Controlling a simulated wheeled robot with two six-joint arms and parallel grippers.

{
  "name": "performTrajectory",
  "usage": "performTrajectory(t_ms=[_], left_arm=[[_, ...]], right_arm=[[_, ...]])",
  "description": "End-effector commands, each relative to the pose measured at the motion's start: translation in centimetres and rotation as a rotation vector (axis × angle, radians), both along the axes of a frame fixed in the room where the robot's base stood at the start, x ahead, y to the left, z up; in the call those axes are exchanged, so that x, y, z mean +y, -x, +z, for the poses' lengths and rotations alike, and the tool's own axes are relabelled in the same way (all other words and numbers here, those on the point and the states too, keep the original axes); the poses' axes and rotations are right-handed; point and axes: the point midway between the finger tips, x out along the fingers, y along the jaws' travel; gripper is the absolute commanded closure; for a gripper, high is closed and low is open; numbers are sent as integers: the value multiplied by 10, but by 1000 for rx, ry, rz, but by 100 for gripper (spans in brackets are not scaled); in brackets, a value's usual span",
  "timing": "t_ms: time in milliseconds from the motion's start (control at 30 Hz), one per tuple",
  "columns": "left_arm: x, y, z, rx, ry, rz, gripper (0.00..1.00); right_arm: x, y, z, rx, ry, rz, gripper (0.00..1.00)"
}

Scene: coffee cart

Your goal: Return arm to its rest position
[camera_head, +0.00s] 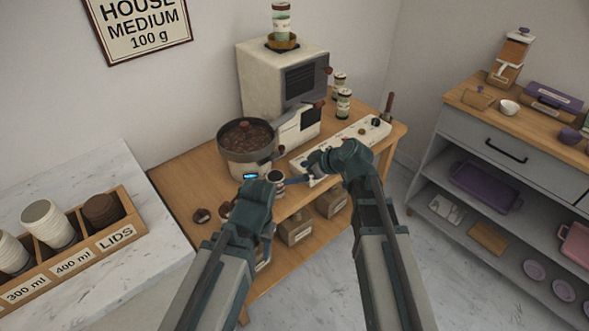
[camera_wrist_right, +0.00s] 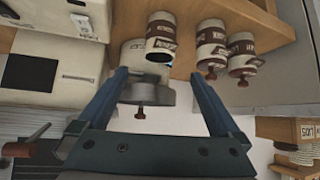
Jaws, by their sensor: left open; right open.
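My left arm comes in from the lower left of the head view. Its gripper (camera_head: 258,192) is by the front edge of the wooden cart, in front of the round pot of beans; its fingers are mostly hidden by the wrist. My right gripper (camera_head: 300,177) is above the cart's front edge, near the white panel, its forearm rising from the lower right. In the right wrist view its two blue fingers (camera_wrist_right: 160,78) are apart. A grey round part with a brown knob (camera_wrist_right: 150,94) shows between them in the picture; contact cannot be told.
The wooden cart (camera_head: 185,180) carries a pot of beans (camera_head: 247,145), a grinder (camera_head: 270,80), a white panel (camera_head: 340,146) and small jars (camera_head: 344,103). A cup tray (camera_head: 75,240) stands on marble at left. A grey shelf unit (camera_head: 470,135) is at right, with open floor between.

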Motion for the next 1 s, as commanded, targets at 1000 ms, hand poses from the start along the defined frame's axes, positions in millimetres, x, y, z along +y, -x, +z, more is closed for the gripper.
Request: performTrajectory(t_ms=[1000], left_arm=[[0,0,0,0,0,0,50]], right_arm=[[-73,127,-66,614,256,-610,0]])
